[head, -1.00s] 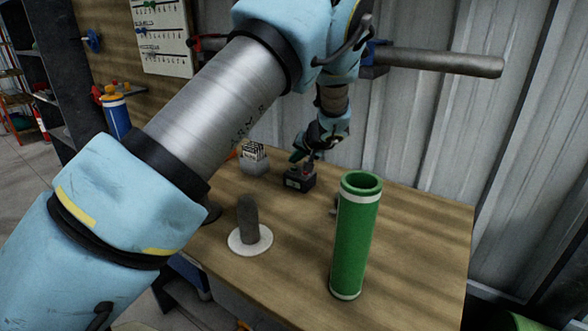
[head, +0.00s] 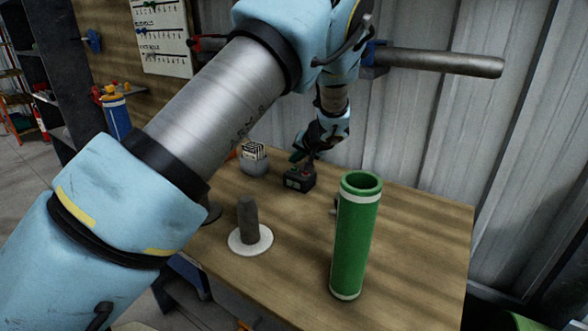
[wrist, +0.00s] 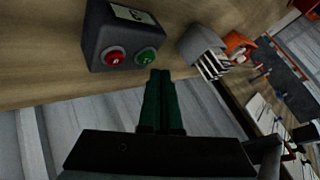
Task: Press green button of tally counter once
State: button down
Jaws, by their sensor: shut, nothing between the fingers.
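The tally counter (head: 299,180) is a small dark box at the back of the wooden table. In the wrist view the counter (wrist: 108,28) shows a display (wrist: 134,14), a red button (wrist: 114,57) and a green button (wrist: 146,55) side by side. My gripper (wrist: 160,74) is shut and empty, its dark green fingertips just below the green button in the picture. I cannot tell whether the tips touch it. In the head view my gripper (head: 305,158) is right over the counter, and the buttons are partly hidden.
A grey holder with striped cards (head: 254,160) stands left of the counter. A tall green tube (head: 355,240) stands at the front right of the table. A dark peg on a white disc (head: 249,224) stands front left. Corrugated wall (head: 430,120) lies behind.

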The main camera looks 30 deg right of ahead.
jog(key=shift+f, duration=0.1)
dwell(0.3)
jog(key=shift+f+b, duration=0.4)
jog(key=shift+b, duration=0.45)
jog(key=shift+f+b, duration=0.35)
jog(key=shift+b, duration=0.25)
dwell(0.4)
jog(key=shift+r, duration=0.85)
jog(key=shift+r, duration=0.1)
notch_tip(320, 180, up, 5)
jog(key=shift+f+p, duration=0.1)
jog(key=shift+p, duration=1.05)
